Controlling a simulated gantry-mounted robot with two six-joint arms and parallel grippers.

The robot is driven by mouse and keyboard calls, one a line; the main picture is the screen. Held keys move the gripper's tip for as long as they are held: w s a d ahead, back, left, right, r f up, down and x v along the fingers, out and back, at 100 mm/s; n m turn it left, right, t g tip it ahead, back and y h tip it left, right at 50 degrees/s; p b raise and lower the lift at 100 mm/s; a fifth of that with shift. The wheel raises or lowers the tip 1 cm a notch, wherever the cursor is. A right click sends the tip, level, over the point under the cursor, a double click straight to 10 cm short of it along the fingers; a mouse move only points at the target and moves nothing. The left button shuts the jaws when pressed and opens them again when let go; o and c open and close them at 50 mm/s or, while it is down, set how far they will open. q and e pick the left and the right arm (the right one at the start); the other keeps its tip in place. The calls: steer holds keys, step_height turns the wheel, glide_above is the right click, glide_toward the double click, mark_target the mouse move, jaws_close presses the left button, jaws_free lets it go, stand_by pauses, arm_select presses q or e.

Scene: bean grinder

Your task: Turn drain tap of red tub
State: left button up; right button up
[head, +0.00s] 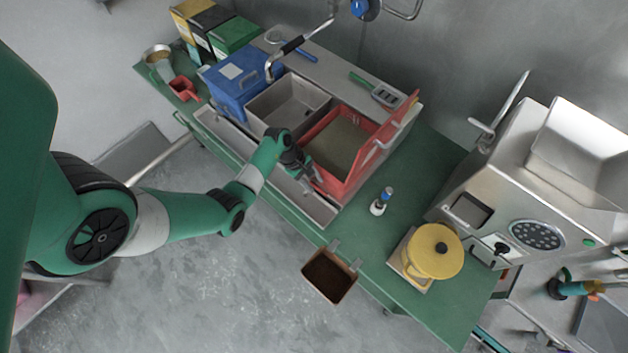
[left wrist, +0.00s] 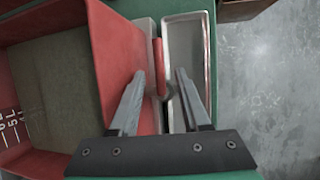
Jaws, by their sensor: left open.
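The red tub (head: 382,143) stands on the bench in the head view, filled with brownish-green contents. Its red wall (left wrist: 117,50) also shows at the left of the left wrist view. A narrow red tap handle (left wrist: 159,62) sticks out beside that wall, above a metal trough. My left gripper (head: 309,176) is at the tub's front side. In the left wrist view its two fingers (left wrist: 160,76) are apart, with the tap handle in line with the gap between them. I cannot tell whether either finger touches it. My right gripper is not in view.
A metal trough (left wrist: 185,45) runs along the bench front. A grey basin (head: 262,125) and a blue tub (head: 228,92) stand left of the red tub. A small bottle (head: 380,203), a yellow-lidded pot (head: 433,252) and a steel machine (head: 520,190) are to the right.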

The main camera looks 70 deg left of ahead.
arm_select(q)
steer(key=shift+w+d+f, duration=0.1)
steer(key=shift+f, duration=0.25)
jaws_close()
stand_by(1.2)
